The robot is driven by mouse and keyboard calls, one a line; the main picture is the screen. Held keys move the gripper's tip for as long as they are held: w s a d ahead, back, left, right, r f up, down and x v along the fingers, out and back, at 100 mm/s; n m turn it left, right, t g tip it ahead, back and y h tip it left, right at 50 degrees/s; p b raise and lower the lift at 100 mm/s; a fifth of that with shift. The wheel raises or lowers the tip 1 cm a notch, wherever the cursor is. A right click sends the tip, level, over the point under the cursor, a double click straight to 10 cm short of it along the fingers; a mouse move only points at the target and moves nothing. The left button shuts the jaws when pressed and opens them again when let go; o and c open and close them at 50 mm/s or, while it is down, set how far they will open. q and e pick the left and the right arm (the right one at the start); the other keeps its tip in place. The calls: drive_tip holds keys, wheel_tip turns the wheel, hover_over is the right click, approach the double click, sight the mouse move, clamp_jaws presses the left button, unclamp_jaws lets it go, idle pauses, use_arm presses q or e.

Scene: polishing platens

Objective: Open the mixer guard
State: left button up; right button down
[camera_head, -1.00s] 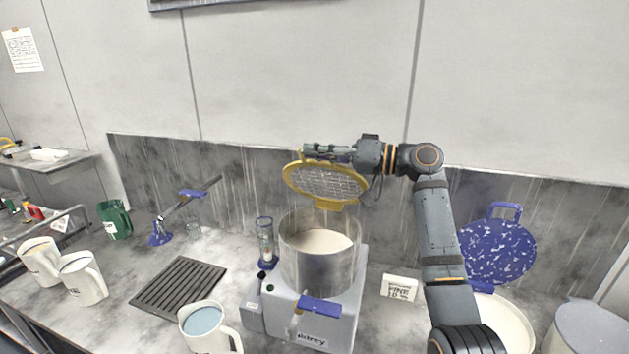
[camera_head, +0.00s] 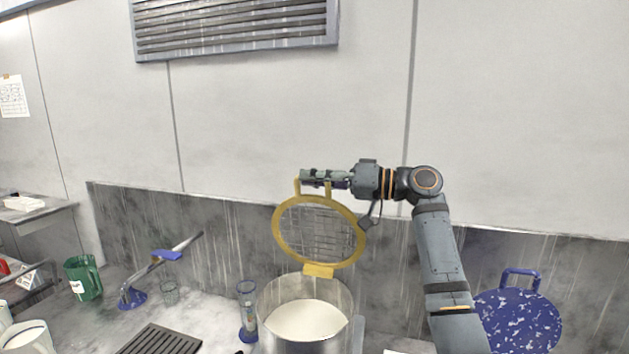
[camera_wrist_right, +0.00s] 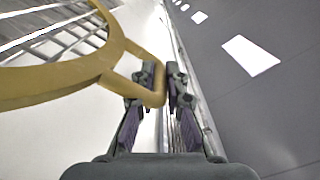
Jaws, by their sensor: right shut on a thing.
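The mixer guard (camera_head: 319,234) is a round yellow frame with wire mesh. It stands tilted up steeply above the mixer bowl (camera_head: 270,309), joined at its lower edge by a yellow hinge block (camera_head: 318,270). The clear bowl holds a pale mix. My right gripper (camera_head: 308,178) is at the top of the guard, shut on its yellow handle loop. In the right wrist view the handle (camera_wrist_right: 150,97) runs between the fingers of the gripper (camera_wrist_right: 161,85). My left gripper is not in view.
A blue speckled lid (camera_head: 515,322) stands at the right. The wall (camera_head: 520,120) rises close behind.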

drive_tip(key=c, duration=1.4)
unclamp_jaws()
drive_tip(key=shift+o, duration=0.2)
drive_tip(key=v, duration=1.2)
